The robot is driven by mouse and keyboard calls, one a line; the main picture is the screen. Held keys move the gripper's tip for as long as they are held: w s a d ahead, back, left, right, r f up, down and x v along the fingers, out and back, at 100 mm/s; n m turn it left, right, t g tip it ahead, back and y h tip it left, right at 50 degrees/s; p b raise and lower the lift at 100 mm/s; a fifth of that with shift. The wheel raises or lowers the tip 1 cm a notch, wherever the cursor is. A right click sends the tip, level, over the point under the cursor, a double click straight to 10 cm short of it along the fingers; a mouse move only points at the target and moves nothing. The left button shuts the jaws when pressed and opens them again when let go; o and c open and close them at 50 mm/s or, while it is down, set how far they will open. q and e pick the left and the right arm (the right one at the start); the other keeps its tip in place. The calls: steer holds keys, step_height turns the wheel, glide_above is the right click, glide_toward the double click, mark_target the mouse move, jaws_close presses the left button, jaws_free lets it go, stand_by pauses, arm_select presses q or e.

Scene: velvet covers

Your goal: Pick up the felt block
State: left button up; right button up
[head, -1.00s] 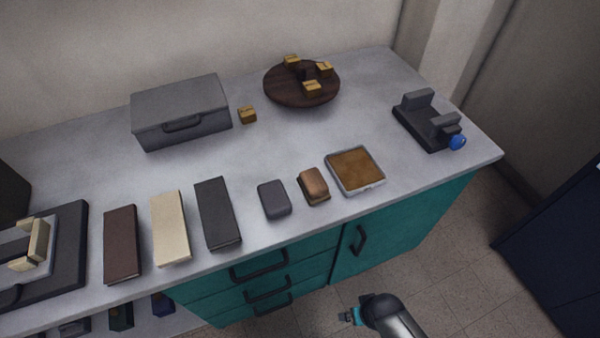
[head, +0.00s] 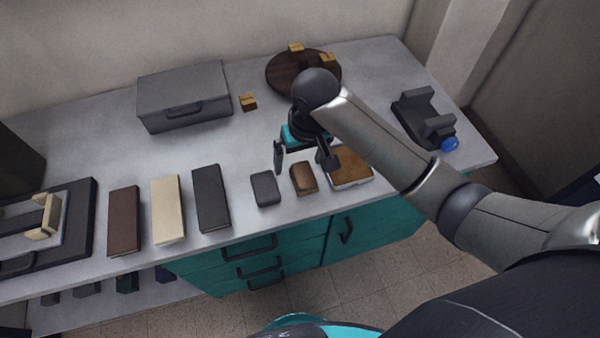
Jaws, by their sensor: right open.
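Two small blocks lie side by side near the front edge of the counter: a rounded dark grey block (head: 264,189) and a brown block (head: 303,179) with a darker lower part. I cannot tell for sure which one is the felt block. My right gripper (head: 303,164) points down, its two fingers apart and empty. In the picture it is just behind and above the two blocks; its exact height is unclear. Both blocks are visible and it seems to touch neither. My left gripper is not in view.
A shallow tray with a brown surface (head: 356,172) sits right of the blocks, partly behind my right arm. Three flat slabs, black (head: 211,198), cream (head: 168,209) and brown (head: 124,221), lie left. A grey case (head: 184,94) and a round dark board (head: 284,72) stand behind.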

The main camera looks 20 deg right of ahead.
step_height(320, 180, up, 3)
steer(key=w+d, duration=0.2)
steer(key=b, duration=0.2)
glide_toward(304, 173)
steer(key=shift+h, duration=0.4)
steer(key=f, duration=0.1)
steer(key=w+a+f, duration=0.1)
steer(key=f, duration=0.3)
steer(key=shift+w+a, duration=0.15)
steer(key=shift+w+d+f+b, duration=0.15)
steer(key=shift+f+b, duration=0.35)
steer(key=shift+f, duration=0.85)
steer(key=shift+d+f+b, duration=0.1)
steer(key=shift+f+b, duration=0.4)
steer(key=shift+f, duration=0.9)
steer(key=shift+c, duration=0.2)
steer(key=c, duration=1.3)
steer(key=shift+r, duration=0.1)
step_height(304, 173, up, 20)
steer(key=p, duration=0.4)
steer(key=shift+p, duration=0.35)
